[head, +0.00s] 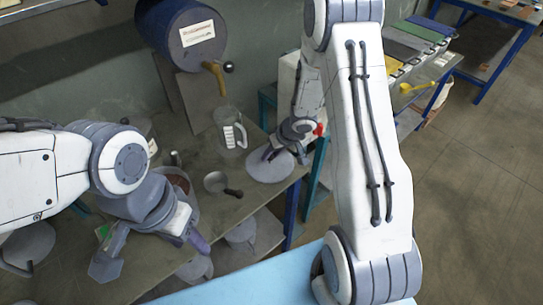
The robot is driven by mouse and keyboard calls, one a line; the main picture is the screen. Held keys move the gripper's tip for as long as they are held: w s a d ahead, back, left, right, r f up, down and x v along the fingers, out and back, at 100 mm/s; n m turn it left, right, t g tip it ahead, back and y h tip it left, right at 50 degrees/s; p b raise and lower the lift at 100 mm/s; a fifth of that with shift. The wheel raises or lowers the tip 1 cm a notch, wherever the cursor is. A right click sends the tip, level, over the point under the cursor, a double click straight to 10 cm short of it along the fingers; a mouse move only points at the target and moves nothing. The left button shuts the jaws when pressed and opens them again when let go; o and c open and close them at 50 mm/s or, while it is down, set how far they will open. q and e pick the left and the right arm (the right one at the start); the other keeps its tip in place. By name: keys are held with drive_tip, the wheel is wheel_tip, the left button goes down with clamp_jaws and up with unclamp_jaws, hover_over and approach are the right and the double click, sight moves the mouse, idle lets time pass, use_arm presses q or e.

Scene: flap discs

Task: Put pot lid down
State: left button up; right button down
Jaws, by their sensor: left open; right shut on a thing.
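The pot lid (268,171) is a pale grey round disc at the right end of the workbench. My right gripper (277,153) is shut on its top side. The lid lies flat at about the height of the bench top; I cannot tell whether it touches the bench. An open pot (179,181) with brown contents stands on the bench, partly hidden by my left arm. My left gripper (152,255) is open and empty in front of the bench, its fingers wide apart.
A clear jug (229,128) stands behind the lid, and a small dark-handled pan (216,182) is left of it. A blue drum (180,32) with a wooden tap is at the back. Several pots sit on the shelf below. A light blue surface (240,285) is in front.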

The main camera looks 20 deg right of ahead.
drive_tip(key=shift+f, duration=0.15)
drive_tip(key=c, duration=0.5)
unclamp_jaws()
drive_tip(key=shift+c, duration=0.2)
